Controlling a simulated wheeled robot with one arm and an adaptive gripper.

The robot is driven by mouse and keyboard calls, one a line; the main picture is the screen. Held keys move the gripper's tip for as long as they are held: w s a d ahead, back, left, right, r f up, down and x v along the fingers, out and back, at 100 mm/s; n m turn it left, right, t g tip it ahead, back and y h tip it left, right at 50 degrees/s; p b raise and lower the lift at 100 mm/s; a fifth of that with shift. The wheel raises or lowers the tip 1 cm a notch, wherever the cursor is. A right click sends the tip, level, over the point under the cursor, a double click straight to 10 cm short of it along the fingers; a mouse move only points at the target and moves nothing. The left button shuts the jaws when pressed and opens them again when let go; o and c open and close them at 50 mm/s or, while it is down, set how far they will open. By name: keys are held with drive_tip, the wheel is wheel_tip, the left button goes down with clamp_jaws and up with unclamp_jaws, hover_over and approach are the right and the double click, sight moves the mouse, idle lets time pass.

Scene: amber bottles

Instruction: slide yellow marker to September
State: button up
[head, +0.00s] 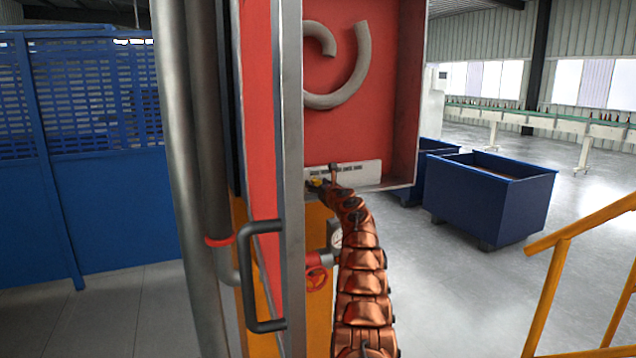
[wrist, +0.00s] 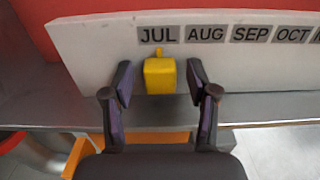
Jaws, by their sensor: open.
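The yellow marker (wrist: 160,76) sits at the front of a white month strip (wrist: 100,45), its thin pointer just below the JUL label (wrist: 158,35). The SEP label (wrist: 250,34) is two labels to the right, past AUG (wrist: 204,34). My gripper (wrist: 160,84) is open, with one dark finger on each side of the marker and a visible gap at both sides.
A grey ledge (wrist: 260,108) runs below the strip. A grey post (head: 292,120) and a black handle (head: 250,285) stand left of the arm. Blue bins (head: 490,195) and a yellow railing (head: 560,270) are at right.

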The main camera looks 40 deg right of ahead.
drive_tip(key=shift+c, duration=0.3)
clamp_jaws()
idle(0.3)
drive_tip(key=shift+d, duration=0.1)
